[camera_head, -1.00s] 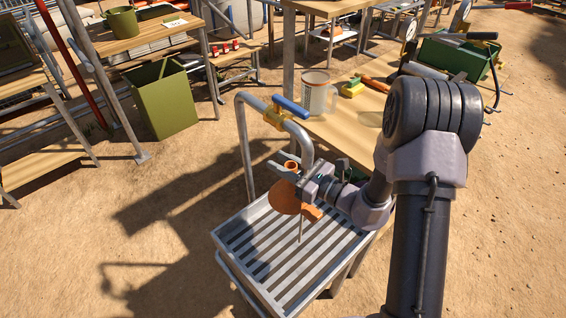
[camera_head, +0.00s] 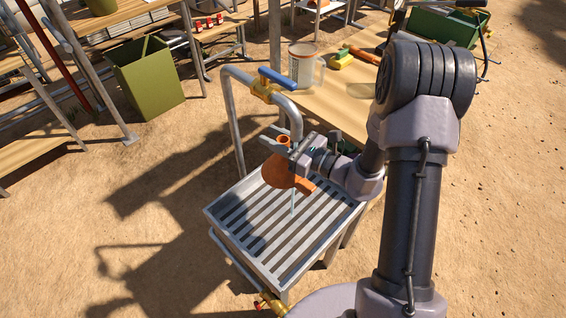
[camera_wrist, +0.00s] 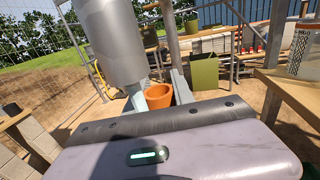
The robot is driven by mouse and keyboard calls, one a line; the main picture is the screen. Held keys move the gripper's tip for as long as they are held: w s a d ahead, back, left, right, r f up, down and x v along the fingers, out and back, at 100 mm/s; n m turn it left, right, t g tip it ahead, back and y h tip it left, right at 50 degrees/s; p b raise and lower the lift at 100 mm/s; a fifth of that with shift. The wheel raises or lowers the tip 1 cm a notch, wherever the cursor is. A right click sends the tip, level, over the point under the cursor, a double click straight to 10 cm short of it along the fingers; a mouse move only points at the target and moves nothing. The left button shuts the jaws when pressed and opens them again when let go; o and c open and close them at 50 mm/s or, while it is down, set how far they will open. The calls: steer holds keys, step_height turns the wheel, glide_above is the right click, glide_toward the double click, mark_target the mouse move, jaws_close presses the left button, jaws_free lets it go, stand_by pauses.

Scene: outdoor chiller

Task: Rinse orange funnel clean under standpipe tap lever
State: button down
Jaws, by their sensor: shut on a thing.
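The orange funnel (camera_head: 275,173) hangs below the spout of the standpipe (camera_head: 296,122), over the slatted tray (camera_head: 222,213). My gripper (camera_head: 279,146) is shut on the funnel. The funnel's wide body looks duller and browner than its upper end. A thin pale vertical streak, which looks like water, shows below the funnel. The blue tap lever (camera_head: 278,77) sits on the brass valve atop the pipe. In the wrist view the funnel (camera_wrist: 159,96) shows between my fingers, with the grey spout (camera_wrist: 108,42) close by in front. Whether spout and funnel touch is unclear.
A wooden bench (camera_head: 335,110) beside the standpipe holds a clear measuring jug (camera_head: 304,66) and brushes. A green bin (camera_head: 146,78) stands at the back left. Another wooden table (camera_head: 35,160) is at the far left. Sandy ground left of the tray is open.

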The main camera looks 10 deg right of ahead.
steer(key=w+d+r+v, duration=0.1)
steer(key=r+v, duration=0.1)
steer(key=v, duration=1.1)
steer(key=shift+d, duration=0.2)
